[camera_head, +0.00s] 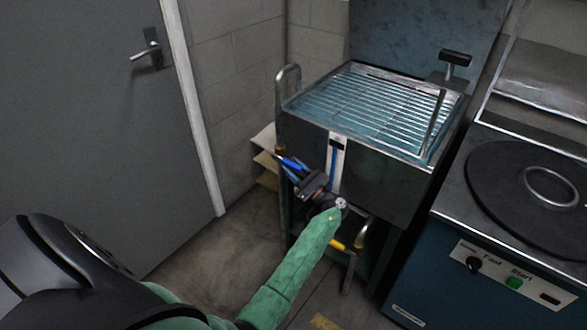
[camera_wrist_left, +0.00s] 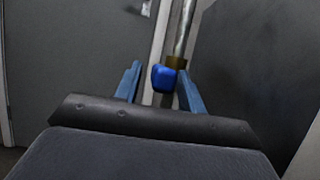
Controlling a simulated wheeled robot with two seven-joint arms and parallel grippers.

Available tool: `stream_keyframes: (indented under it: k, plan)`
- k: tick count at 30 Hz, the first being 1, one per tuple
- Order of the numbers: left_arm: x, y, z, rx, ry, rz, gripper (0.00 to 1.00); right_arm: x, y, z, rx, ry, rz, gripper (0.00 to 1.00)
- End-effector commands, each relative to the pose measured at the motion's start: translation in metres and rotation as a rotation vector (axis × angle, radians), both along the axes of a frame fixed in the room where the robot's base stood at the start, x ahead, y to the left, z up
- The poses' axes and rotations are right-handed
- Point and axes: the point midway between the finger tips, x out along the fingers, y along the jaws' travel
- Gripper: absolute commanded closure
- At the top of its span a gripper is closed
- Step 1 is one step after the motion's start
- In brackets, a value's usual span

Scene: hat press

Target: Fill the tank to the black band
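The steel tank (camera_head: 390,180) stands at centre right, with water under a wire rack (camera_head: 365,105). A white gauge strip on its front has a black band (camera_head: 338,143) near the top. A blue column (camera_head: 333,170) in the gauge reaches close to just below the band. A blue valve handle (camera_wrist_left: 163,78) sits under a brass fitting and a steel fill pipe (camera_wrist_left: 185,30); the pipe hooks over the tank in the head view (camera_head: 289,80). My left gripper (camera_head: 287,162) is open, its blue fingers either side of the handle, with a visible gap on the left.
A yellow handle (camera_head: 338,245) and brass fitting are low under the tank. A machine with a round black plate (camera_head: 500,190) and buttons stands at right. A grey door (camera_head: 90,110) is at left. Floor between is clear.

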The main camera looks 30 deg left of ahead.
Motion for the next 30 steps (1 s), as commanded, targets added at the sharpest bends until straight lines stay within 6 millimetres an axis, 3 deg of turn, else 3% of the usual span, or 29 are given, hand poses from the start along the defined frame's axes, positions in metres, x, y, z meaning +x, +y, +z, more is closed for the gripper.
stream_keyframes:
  k: [5,10,21,30]
  plan:
    - [0.0,-0.002,-0.001,-0.001,0.0,0.0,0.6,-0.001,0.001,-0.001,0.001,0.001,0.001,0.6]
    - [-0.001,-0.017,-0.009,-0.003,0.0,0.0,0.6,0.001,0.001,-0.006,0.005,-0.016,-0.004,0.6]
    - [-0.005,-0.063,-0.03,-0.001,0.0,-0.001,0.6,-0.005,0.0,-0.047,0.005,-0.037,-0.016,0.6]
    - [-0.006,-0.071,-0.033,0.0,0.0,0.0,0.6,-0.006,-0.001,-0.054,0.006,-0.044,-0.019,0.6]
